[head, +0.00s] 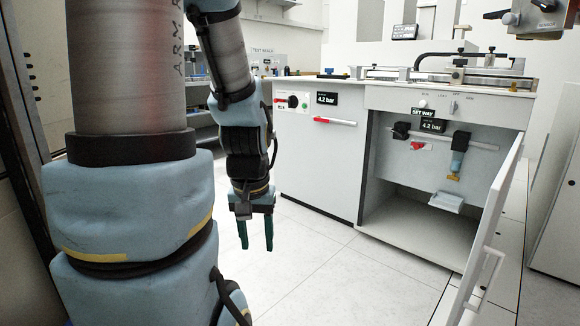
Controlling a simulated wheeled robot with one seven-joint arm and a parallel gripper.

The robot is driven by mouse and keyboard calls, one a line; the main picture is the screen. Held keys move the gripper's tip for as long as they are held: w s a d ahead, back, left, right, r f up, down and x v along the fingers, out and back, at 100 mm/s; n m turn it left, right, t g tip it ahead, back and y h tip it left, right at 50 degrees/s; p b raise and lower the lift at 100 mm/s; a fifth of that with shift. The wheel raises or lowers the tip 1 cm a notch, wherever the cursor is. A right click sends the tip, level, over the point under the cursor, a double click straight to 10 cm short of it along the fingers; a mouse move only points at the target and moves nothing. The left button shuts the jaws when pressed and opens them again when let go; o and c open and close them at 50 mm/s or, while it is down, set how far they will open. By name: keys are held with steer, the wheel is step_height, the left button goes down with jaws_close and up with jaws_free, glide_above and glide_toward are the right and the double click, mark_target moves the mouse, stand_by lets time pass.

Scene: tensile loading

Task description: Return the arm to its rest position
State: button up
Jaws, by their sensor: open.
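My arm comes down on the left of the head view, with its large blue and grey links close to the camera. My gripper (256,232) hangs below the wrist and points down over the pale floor. Its two green fingers are apart, with nothing between them.
The white bench cabinet (318,160) stands beyond my gripper. Its door (492,235) is open on the right, showing a pipe with valves (459,145) inside. The tiled floor (330,275) between is clear. A shelf unit (201,100) is behind my arm.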

step_height(320, 180, up, 23)
steer(key=p, duration=2.1)
steer(key=shift+r, duration=0.2)
